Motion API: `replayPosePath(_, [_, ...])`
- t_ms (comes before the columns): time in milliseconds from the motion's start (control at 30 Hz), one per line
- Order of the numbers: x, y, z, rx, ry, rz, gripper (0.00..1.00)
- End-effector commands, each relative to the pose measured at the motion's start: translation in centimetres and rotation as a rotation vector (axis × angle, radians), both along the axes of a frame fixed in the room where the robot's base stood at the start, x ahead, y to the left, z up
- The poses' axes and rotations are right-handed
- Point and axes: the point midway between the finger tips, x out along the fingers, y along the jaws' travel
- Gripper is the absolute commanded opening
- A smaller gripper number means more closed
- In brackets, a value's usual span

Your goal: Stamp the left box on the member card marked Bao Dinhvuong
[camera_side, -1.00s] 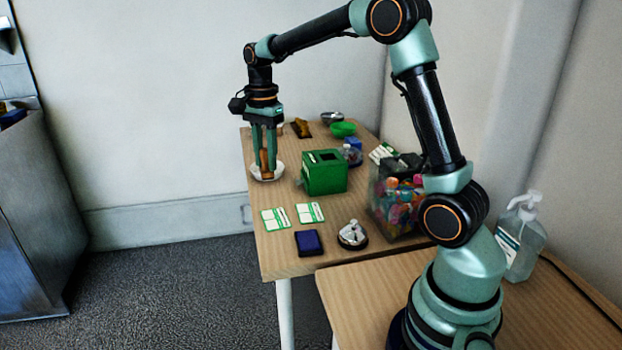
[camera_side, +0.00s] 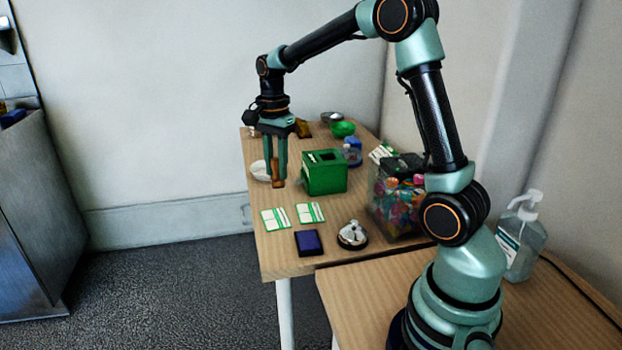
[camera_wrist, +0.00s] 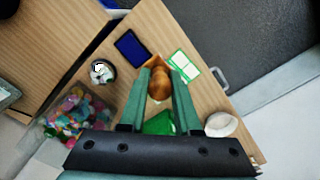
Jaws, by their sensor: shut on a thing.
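My gripper (camera_side: 276,181) is shut on a brown wooden stamp (camera_wrist: 159,84), held above the table just in front of the white dish. The stamp also shows between the fingers in the side view (camera_side: 278,170). Two white and green cards, a left card (camera_side: 275,218) and a right card (camera_side: 310,212), lie flat nearer the camera, apart from the stamp. The names on them are too small to read. A card (camera_wrist: 185,66) shows beside the stamp in the wrist view. A dark blue ink pad (camera_side: 308,242) lies nearer still, also in the wrist view (camera_wrist: 131,48).
A green slotted box (camera_side: 324,174) stands right of my gripper. The white dish (camera_side: 258,171) is behind it at left. A clear bin of colourful items (camera_side: 396,205) and a silver object on a dark base (camera_side: 352,235) stand right. The table's left edge is close.

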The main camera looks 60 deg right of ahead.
Motion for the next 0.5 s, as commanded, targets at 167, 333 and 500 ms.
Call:
replayPosePath(167, [-3.2, -1.5, -4.2, 0.001, 0.004, -0.003, 0.0])
replayPosePath(333, [-5.6, -2.2, -6.9, 0.001, 0.001, -0.003, 0.0])
replayPosePath(500, [-6.7, -2.4, -8.1, 0.0, -0.001, 0.0, 0.0])
